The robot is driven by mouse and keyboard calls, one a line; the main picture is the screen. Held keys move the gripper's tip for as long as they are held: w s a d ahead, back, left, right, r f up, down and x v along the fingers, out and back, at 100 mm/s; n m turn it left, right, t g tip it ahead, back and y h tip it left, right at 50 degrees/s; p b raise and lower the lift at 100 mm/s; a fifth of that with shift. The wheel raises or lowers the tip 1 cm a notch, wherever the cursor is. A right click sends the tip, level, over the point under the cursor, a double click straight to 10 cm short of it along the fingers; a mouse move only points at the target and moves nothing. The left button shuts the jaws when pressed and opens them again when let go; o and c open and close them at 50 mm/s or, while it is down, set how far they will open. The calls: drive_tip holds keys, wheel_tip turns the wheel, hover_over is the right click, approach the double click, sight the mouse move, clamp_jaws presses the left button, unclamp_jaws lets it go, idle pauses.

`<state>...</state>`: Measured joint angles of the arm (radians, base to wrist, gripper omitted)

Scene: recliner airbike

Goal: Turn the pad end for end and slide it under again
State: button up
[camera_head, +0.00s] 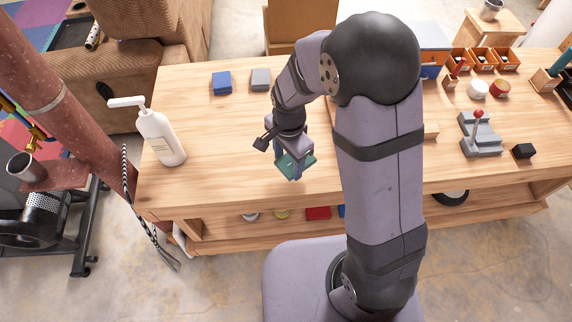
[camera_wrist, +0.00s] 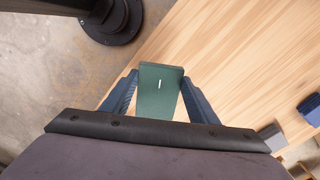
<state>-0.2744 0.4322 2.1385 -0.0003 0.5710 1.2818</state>
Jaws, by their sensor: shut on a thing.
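The green pad (camera_wrist: 158,95), a flat plate with a short white mark on its face, is held between the two blue fingers of my gripper (camera_wrist: 159,80) in the wrist view. In the head view the pad (camera_head: 305,164) shows at the tip of my gripper (camera_head: 293,162), near the front part of the wooden table (camera_head: 215,135). The gripper is shut on the pad's two sides. I cannot tell whether the pad is touching the table. Part of the table is hidden behind my arm.
A blue block (camera_head: 221,83) and a grey block (camera_head: 261,79) lie at the back left. A white pump bottle (camera_head: 158,135) stands at the left edge. A grey lever device (camera_head: 480,135) and a black block (camera_head: 523,151) are at the right.

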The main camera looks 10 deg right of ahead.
drive_tip(key=shift+m, duration=0.5)
drive_tip(key=w+f+b, duration=0.1)
drive_tip(key=f+b, duration=0.1)
drive_tip(key=b, duration=0.1)
drive_tip(key=w+d+f+b, duration=0.1)
drive_tip(key=w+b, duration=0.1)
drive_tip(key=b, duration=0.2)
drive_tip(key=w+d+f+b, duration=0.1)
drive_tip(key=w+f+b, duration=0.1)
drive_tip(key=b, duration=0.2)
drive_tip(key=shift+f, duration=0.35)
drive_tip(key=shift+w+d+b, duration=0.15)
drive_tip(key=shift+d+b, duration=0.05)
drive_tip(key=shift+b, duration=0.55)
drive_tip(key=shift+d+r+m+b, duration=0.15)
drive_tip(key=shift+d+m+b, duration=0.05)
drive_tip(key=shift+m+b, duration=0.35)
drive_tip(key=shift+s+d+r+m+p, duration=0.15)
drive_tip(key=shift+s+r+m+p, duration=0.3)
drive_tip(key=shift+s+r+m, duration=0.35)
drive_tip(key=s, duration=0.1)
drive_tip(key=s+m, duration=0.1)
drive_tip(key=shift+s+d+r+m, duration=0.2)
drive_tip(key=shift+s+m, duration=0.05)
drive_tip(key=shift+s, duration=0.05)
drive_tip(key=shift+s+f+m, duration=0.1)
drive_tip(key=shift+s+m, duration=0.25)
drive_tip(key=shift+m, duration=0.25)
drive_tip(key=shift+p, duration=0.4)
